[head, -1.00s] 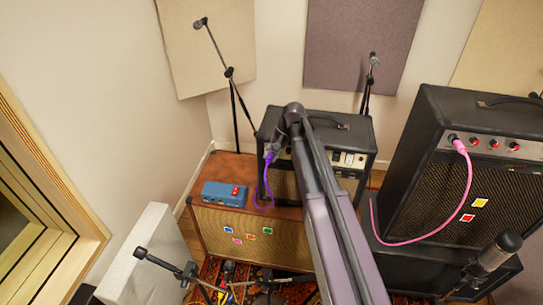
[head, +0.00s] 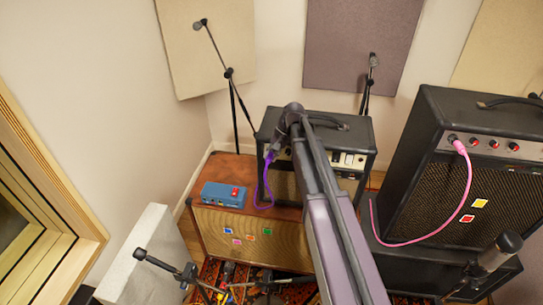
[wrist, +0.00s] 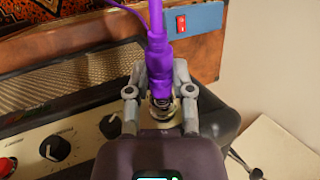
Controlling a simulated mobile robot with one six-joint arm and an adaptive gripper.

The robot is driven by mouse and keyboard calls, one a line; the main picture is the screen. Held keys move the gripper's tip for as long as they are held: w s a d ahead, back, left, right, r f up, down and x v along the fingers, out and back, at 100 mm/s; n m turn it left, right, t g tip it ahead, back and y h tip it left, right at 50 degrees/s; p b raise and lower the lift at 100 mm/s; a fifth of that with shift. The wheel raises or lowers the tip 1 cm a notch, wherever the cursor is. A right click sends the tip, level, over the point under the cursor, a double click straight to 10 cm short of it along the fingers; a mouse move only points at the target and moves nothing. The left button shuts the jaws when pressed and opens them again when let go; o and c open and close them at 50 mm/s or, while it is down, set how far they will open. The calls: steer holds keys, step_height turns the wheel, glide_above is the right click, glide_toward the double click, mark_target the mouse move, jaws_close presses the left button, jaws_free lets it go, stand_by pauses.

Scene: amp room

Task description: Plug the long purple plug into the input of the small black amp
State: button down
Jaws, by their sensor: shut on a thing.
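The small black amp (head: 345,130) stands on a brown cabinet, with knobs and a control panel on its front. My gripper (head: 272,150) is at the left end of that panel, with my arm crossing in front of the amp. In the wrist view my gripper (wrist: 160,100) is shut on the purple plug (wrist: 161,76), one finger on each side. The purple cable runs up from the plug in that view.
A blue box (head: 222,195) with a red switch sits on the brown cabinet (head: 200,168), left of the amp. A large black amp (head: 500,165) with a pink cable (head: 467,185) plugged in stands at the right. Microphone stands are behind and in front.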

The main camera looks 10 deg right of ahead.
steer(key=shift+w, duration=0.2)
stand_by(0.4)
steer(key=shift+c, duration=2.1)
jaws_free()
steer(key=shift+s, duration=0.1)
steer(key=s+a+r+p, duration=0.2)
steer(key=s+a, duration=0.1)
steer(key=s, duration=0.6)
steer(key=d+r+h+p, duration=0.5)
steer(key=d+r+p, duration=0.3)
steer(key=p, duration=0.3)
steer(key=shift+s+d+r+t, duration=0.15)
steer(key=shift+d+r+t, duration=0.2)
steer(key=shift+r, duration=0.3)
